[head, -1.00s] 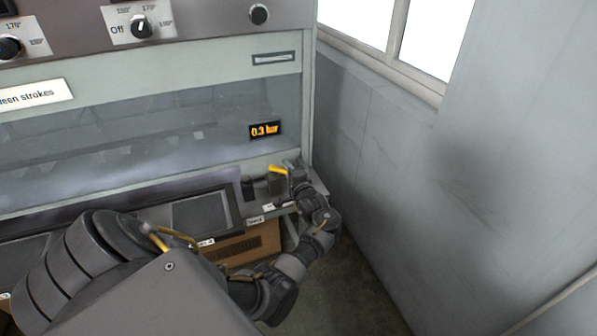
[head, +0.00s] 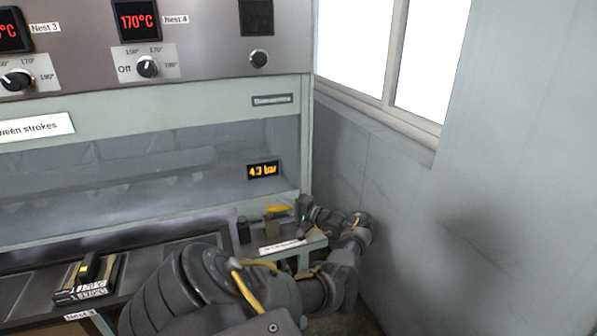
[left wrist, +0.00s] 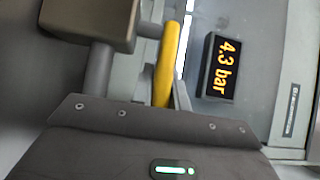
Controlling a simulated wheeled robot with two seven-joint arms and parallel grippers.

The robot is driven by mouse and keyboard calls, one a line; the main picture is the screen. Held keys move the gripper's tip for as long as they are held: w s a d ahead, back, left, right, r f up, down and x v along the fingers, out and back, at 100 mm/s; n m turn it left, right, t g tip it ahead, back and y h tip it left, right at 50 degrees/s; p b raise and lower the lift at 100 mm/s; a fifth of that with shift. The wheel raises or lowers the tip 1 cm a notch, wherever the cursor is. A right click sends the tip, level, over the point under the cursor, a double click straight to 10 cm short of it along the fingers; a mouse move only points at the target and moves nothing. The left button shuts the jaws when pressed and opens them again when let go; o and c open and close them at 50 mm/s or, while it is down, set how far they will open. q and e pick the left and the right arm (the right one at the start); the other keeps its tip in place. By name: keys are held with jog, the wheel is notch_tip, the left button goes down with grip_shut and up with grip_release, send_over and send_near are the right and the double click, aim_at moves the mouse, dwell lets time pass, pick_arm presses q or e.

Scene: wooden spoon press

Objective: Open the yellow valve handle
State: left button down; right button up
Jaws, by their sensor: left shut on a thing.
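The fingertips themselves are hard to make out. The pressure display (head: 263,170) above the handle reads 4.3 bar, also in the left wrist view (left wrist: 222,66). My right gripper is not in view.
A grey wall (head: 390,210) with a window stands close to the right of my arm. The brownish block (left wrist: 88,22) and a grey pipe (left wrist: 98,66) lie beside the handle. A press nest (head: 88,275) with a yellow-marked part is at lower left.

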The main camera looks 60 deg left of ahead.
pick_arm(q)
jog(key=shift+s, duration=0.1)
dwell(0.3)
jog(key=c, duration=1.4)
grip_release()
jog(key=shift+s+a, duration=0.1)
jog(key=shift+a, duration=0.05)
jog(key=shift+o, duration=0.2)
jog(key=shift+w+d, duration=0.2)
jog(key=shift+w, duration=0.05)
jog(key=b+v, duration=0.2)
jog(key=v, duration=0.8)
jog(key=shift+w+d+b, duration=0.15)
jog(key=shift+b, duration=0.2)
